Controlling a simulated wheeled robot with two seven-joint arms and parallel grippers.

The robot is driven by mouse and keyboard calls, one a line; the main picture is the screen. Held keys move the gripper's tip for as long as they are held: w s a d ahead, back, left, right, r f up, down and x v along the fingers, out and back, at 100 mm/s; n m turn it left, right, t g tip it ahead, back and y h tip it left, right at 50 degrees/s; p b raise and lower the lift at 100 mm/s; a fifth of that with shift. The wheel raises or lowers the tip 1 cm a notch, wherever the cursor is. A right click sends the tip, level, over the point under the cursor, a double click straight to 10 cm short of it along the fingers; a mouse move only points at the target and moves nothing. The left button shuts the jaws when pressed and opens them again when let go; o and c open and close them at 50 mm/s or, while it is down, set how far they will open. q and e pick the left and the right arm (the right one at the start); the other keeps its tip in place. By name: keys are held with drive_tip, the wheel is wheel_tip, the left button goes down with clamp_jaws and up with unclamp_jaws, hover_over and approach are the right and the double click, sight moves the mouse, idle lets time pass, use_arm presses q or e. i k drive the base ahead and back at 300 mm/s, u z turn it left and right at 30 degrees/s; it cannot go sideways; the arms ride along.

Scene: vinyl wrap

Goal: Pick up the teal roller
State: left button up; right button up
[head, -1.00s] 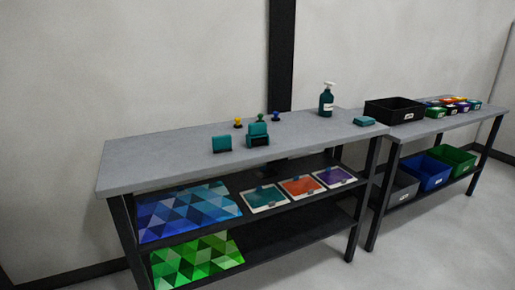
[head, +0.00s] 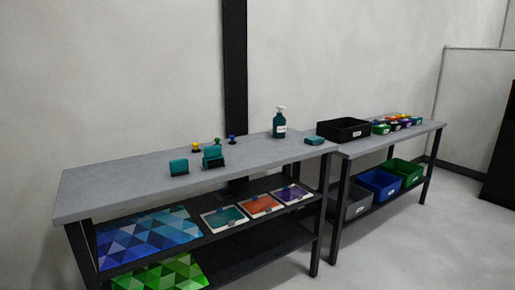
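Several teal things stand on the grey table top (head: 120,182) in the head view. One is a small upright teal block (head: 179,167). Beside it to the right is a teal piece with a dark lower part (head: 213,157). A flat teal block (head: 314,141) lies at the table's right end. At this size I cannot tell which of them is the teal roller. Neither of my grippers is in view.
Small yellow (head: 195,147), green (head: 217,141) and blue (head: 232,139) knobs and a teal spray bottle (head: 279,124) stand behind. A second table holds a black bin (head: 343,130) and several coloured pieces (head: 397,122). The table top's left part is bare.

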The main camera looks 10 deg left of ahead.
sight(211, 152)
drive_tip(key=z, duration=0.1)
drive_tip(key=i, duration=1.1)
drive_tip(key=u, duration=0.85)
drive_tip(key=i, duration=0.65)
drive_tip(key=u, duration=0.6)
